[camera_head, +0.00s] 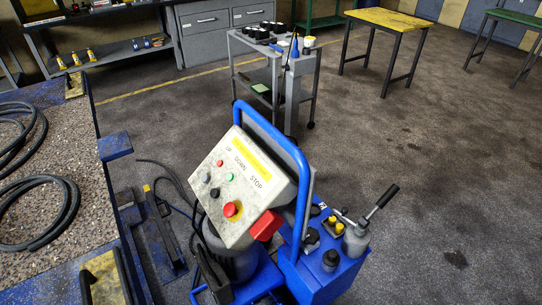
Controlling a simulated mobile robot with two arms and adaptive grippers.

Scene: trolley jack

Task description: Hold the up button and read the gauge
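A tilted control panel (246,203) stands on a blue wheeled unit in the lower middle, with labels UP, DOWN and STOP. A white button (205,177) lies in line with UP and a black button (214,192) in line with DOWN. A large red stop button (232,210) on a yellow ring is in line with STOP. Small red and green lights sit between buttons and labels. I cannot make out a gauge face. Neither of my grippers shows, and nothing is seen touching the buttons.
A blue tube handle (273,133) arches behind the panel. A blue tank (321,279) with fittings and a lever stands on its right. A blue-edged platform (113,147) with black hoses is at left. A grey trolley (298,82) stands behind.

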